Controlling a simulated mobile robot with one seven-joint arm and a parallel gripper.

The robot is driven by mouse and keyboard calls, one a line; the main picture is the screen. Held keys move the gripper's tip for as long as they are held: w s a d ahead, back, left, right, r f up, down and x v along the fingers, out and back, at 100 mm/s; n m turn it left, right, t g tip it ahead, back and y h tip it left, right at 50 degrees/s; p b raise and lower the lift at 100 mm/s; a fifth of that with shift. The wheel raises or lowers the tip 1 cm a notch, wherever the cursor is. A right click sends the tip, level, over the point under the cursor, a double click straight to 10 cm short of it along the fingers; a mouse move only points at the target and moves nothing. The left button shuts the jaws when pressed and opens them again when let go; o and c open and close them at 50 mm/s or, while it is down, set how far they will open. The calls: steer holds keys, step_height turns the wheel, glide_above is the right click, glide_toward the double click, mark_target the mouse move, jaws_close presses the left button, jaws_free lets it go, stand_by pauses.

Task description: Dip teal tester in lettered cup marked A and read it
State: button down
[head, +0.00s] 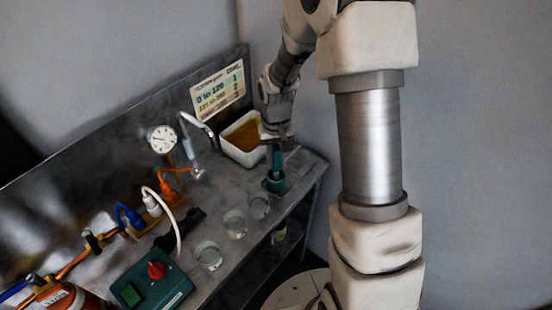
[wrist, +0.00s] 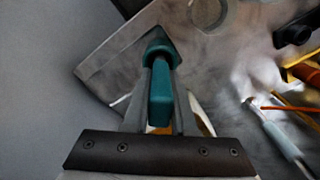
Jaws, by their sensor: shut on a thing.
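My gripper (head: 277,141) is shut on the teal tester (head: 276,158), which stands roughly upright below it. The tester's lower end meets a teal holder (head: 275,184) near the bench's right end; I cannot tell how deep it sits. In the wrist view the tester (wrist: 161,95) lies between the fingers of my gripper (wrist: 162,80), with the teal holder's rim (wrist: 160,50) around its far end. Three clear cups, the nearest to the holder (head: 259,206), a middle one (head: 235,224) and one by the green box (head: 209,257), stand in a row. Their letters are not readable.
A white tub of amber liquid (head: 243,153) stands behind the gripper, under a chart (head: 218,91) on the backsplash. A faucet (head: 196,124), gauge (head: 162,139) and green box with red knob (head: 152,285) are to the left. The bench edge is close to the holder.

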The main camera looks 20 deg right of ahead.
mark_target(276, 148)
steer(key=shift+f, duration=0.2)
steer(key=shift+c, duration=0.4)
jaws_free()
steer(key=shift+r, duration=0.1)
stand_by(0.3)
steer(key=shift+r+p, duration=2.25)
steer(key=shift+r, duration=1.2)
